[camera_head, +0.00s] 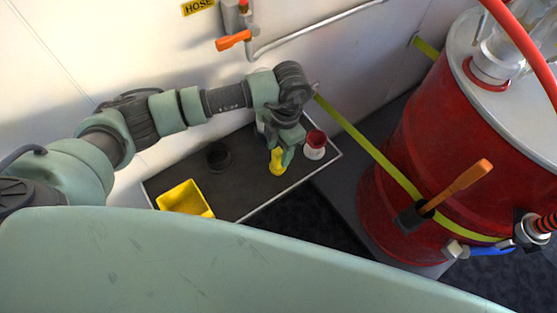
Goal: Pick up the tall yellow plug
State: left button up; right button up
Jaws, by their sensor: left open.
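The tall yellow plug (277,167) stands on the dark tray (240,180) against the wall, near the tray's right end. My left gripper (284,156) reaches down from above, with its fingers right at the plug. It is open, and one finger shows just to the right of the plug. The arm and gripper hide part of the plug's upper end. I cannot tell whether the fingers touch it. My right gripper is not in view.
A red and white cup-like part (315,146) stands close to the right of the gripper. A yellow bin (185,199) and a dark round part (217,157) are to the left. A large red drum (415,130) with a yellow strap (365,143) stands at right.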

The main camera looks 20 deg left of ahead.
aim_at(275, 168)
pick_arm(q)
jog(key=f, duration=0.5)
jog(key=shift+s+a+p, duration=0.25)
jog(key=shift+p, duration=0.05)
jog(key=shift+r, duration=0.1)
grip_shut()
jog(key=shift+r, duration=0.15)
